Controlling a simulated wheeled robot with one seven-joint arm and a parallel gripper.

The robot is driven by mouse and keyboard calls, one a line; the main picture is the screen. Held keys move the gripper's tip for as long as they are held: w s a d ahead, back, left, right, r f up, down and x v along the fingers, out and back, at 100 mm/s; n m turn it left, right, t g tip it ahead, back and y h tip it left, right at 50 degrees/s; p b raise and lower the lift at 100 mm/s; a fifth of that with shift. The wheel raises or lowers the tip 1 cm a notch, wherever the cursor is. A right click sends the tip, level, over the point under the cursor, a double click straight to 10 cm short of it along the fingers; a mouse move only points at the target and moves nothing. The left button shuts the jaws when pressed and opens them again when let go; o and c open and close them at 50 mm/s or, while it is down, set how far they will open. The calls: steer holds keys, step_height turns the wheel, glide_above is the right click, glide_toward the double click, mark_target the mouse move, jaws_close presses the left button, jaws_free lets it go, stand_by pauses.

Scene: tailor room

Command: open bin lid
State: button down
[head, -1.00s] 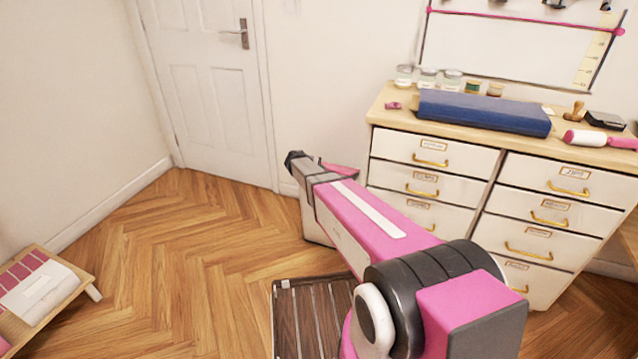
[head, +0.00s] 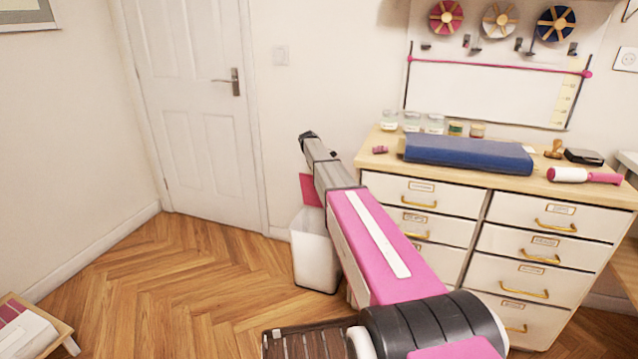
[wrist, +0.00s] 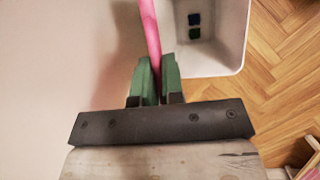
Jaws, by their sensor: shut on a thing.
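The white bin (head: 313,262) stands on the floor by the wall, left of the drawer unit. Its pink lid (head: 310,190) is raised and steep above the bin's rim, partly hidden by my arm. In the wrist view the lid (wrist: 150,28) shows edge-on as a thin pink strip, with the open bin (wrist: 232,38) to its right. My gripper (wrist: 156,66) has green fingers shut on the lid's edge. In the head view my fingers are hidden behind my arm.
The drawer unit (head: 426,229) stands close on the right of the bin, with a blue roll (head: 468,155) and jars on top. The white door (head: 190,100) is behind left. Wooden floor (head: 170,280) is clear to the left. A low table (head: 30,325) is at lower left.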

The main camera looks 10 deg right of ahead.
steer(key=w+d, duration=0.6)
steer(key=w, duration=0.4)
steer(key=shift+f, duration=0.15)
steer(key=c, duration=1.3)
jaws_free()
steer(key=shift+o, duration=0.2)
steer(key=shift+a, duration=0.1)
steer(key=v, duration=1.1)
